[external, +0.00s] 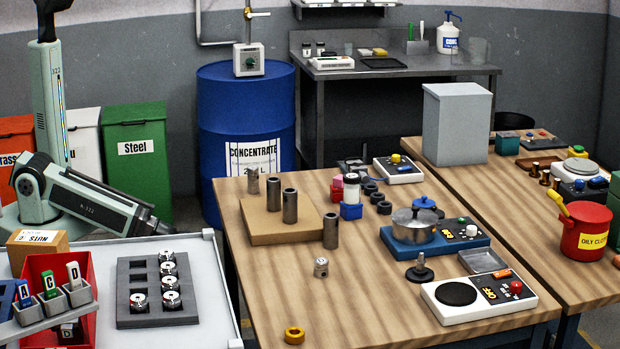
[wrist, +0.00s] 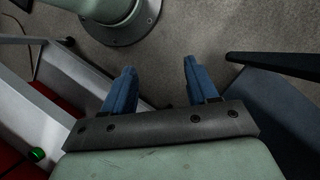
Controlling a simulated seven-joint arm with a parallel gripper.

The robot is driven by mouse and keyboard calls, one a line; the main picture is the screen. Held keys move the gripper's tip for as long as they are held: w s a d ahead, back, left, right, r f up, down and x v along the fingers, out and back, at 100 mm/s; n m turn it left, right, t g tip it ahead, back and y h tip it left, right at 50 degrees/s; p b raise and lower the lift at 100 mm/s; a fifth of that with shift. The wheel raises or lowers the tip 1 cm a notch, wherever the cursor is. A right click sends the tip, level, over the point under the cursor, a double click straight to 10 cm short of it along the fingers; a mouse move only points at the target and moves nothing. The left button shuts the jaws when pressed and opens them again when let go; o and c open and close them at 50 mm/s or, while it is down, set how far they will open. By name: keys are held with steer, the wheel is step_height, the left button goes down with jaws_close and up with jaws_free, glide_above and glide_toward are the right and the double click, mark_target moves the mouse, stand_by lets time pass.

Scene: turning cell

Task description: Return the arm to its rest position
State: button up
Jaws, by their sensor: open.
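My gripper (wrist: 160,68) shows in the wrist view as two blue fingers set well apart, with nothing between them. Bare grey floor (wrist: 165,82) lies below and beyond the fingers. My round bolted base shows at the top of the wrist view. In the external view my arm is at the far left, with one pale green link upright and another sloping down to the right. I cannot make out my gripper in that view.
A grey table (external: 216,330) holds a rack (external: 135,285) of metal parts and a red bin (external: 92,275). A wooden table (external: 385,325) carries cylinders, a pot (external: 413,226) and a scale. A blue drum (external: 246,120) and a green steel bin (external: 135,165) stand behind.

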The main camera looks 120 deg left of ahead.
steer(key=s+d+f+g, duration=0.1)
steer(key=s+d+f, duration=0.4)
steer(key=d+f, duration=0.3)
steer(key=s+d+f, duration=0.5)
steer(key=d+f, duration=0.3)
steer(key=d, duration=0.8)
steer(key=shift+d+g+y, duration=0.3)
steer(key=shift+d+g, duration=0.05)
steer(key=shift+g, duration=0.05)
steer(key=shift+f, duration=0.1)
